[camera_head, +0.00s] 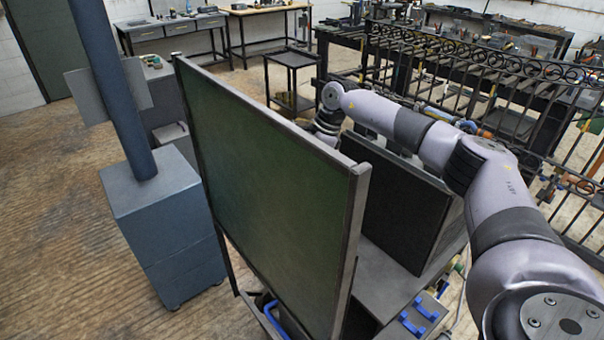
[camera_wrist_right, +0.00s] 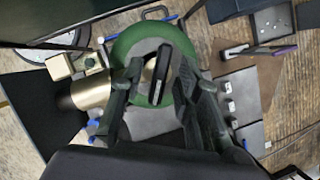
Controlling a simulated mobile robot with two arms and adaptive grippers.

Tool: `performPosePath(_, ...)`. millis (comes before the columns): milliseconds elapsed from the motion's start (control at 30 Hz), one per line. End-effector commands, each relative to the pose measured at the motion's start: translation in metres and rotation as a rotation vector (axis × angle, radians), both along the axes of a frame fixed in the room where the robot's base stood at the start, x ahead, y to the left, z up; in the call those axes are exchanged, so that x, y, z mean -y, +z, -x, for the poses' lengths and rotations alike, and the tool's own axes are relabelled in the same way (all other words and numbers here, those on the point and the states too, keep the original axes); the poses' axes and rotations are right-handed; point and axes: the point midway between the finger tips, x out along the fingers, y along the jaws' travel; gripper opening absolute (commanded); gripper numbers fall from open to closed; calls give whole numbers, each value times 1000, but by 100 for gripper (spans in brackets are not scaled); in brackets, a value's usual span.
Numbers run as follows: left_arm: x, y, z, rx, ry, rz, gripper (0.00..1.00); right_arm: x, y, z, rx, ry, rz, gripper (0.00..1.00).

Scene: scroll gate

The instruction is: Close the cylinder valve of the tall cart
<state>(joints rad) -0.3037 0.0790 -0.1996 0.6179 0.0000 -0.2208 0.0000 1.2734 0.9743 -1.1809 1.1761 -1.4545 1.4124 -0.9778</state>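In the right wrist view a round green cylinder top (camera_wrist_right: 122,48) lies below my right gripper. Over it is a dark, narrow valve handle (camera_wrist_right: 160,76) with a brass part beside it. My right gripper (camera_wrist_right: 168,82) is open, its two dark fingers on either side of the handle. I cannot tell whether either finger touches it. A brass cylindrical body (camera_wrist_right: 88,93) lies to the left. In the head view my right arm reaches in from the right behind a large green panel (camera_head: 262,190), and the valve and the gripper's fingers are hidden. My left gripper is not in view.
A second dark panel (camera_head: 402,205) stands right of the green one, close to my right arm. A blue box (camera_head: 165,225) with a tall post stands at left. A scroll gate (camera_head: 480,80) is at the right. Open floor (camera_head: 60,230) lies at far left.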

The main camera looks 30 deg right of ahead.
Motion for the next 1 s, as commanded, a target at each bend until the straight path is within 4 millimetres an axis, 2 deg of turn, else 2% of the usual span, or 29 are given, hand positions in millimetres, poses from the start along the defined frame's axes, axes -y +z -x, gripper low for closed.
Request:
performPosePath(33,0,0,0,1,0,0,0,0,0,0,0,0,0,26)
performPosePath(433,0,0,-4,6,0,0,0,0,1,0,0,0,0,0)
performPosePath(1000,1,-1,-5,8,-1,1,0,0,1,0,2,-50,0,0)
